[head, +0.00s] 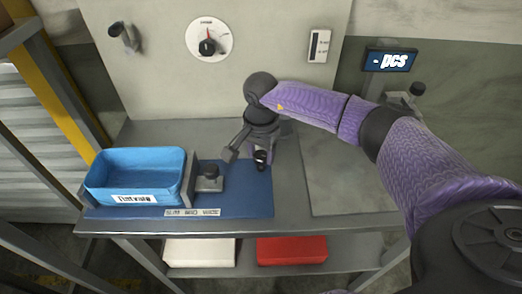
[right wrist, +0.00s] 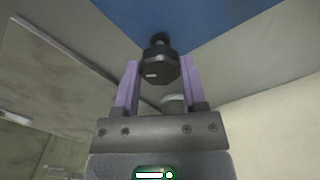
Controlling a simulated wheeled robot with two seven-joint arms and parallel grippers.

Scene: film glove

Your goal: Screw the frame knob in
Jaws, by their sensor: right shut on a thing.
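My right gripper (head: 260,153) is over the right part of the blue mat (head: 245,199), pointing down. It is shut on a dark knob (head: 261,160). In the right wrist view, the knob (right wrist: 159,69) sits between the two purple fingers of the gripper (right wrist: 160,80), with a narrower dark end beyond it against the blue. I cannot tell whether that end touches the mat. A dark block with a rounded top (head: 210,178) stands on the mat, left of the gripper and apart from it. My left gripper is out of view.
A blue bin (head: 136,199) with a label stands left of the block, with a grey upright plate between. The grey panel (head: 330,176) on the table's right is clear. A wall dial (head: 209,40) and a "pcs" display (head: 390,60) are behind. White and red boxes (head: 292,250) lie below.

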